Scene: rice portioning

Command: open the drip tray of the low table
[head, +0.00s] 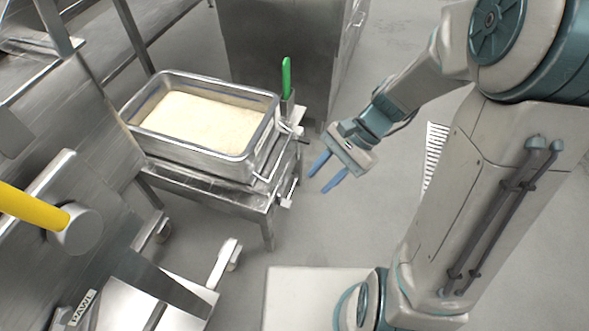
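The low table (200,190) is a small steel stand left of centre in the head view. A deep steel pan (183,150) of white rice (200,120) stands on it. Small handle-like fittings (289,190) show at the table's right end; I cannot tell which part is the drip tray or whether it is open. My gripper (323,176), with two blue fingers, hangs in free space just right of that end. Its fingers are spread apart with nothing between them, and it does not appear to touch the table.
A green-handled tool (287,78) stands upright at the pan's right corner. A steel cabinet (270,45) is behind. At the left are steel equipment, a yellow handle (30,206) and a part marked PAWL (82,308). Grey floor (325,235) is clear below my gripper.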

